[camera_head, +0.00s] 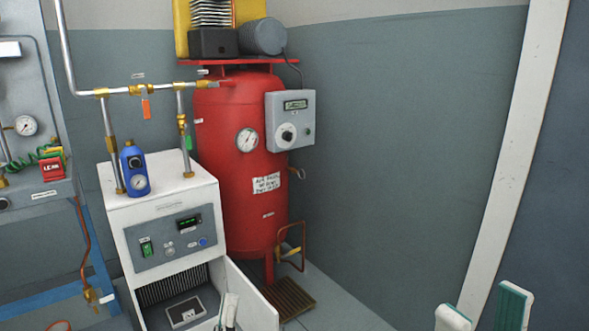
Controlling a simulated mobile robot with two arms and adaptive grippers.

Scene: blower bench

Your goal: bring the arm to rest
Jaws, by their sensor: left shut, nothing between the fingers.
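My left gripper (229,311) is at the bottom edge, left of centre, in front of the open lower bay of the white cabinet (163,206). Its pale fingers are together with nothing between them, and most of its arm is out of view. My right gripper (483,309) is at the bottom right. Its two pale fingers, one showing a teal pad, stand apart with nothing between them. The rest of my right arm is cut off below the picture.
A red tank (237,190) with a grey control box (290,120) stands behind the cabinet. The cabinet's lower door (250,297) hangs open near my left gripper. A blue canister (134,170) stands on top. A wooden grate (290,299) lies on the floor.

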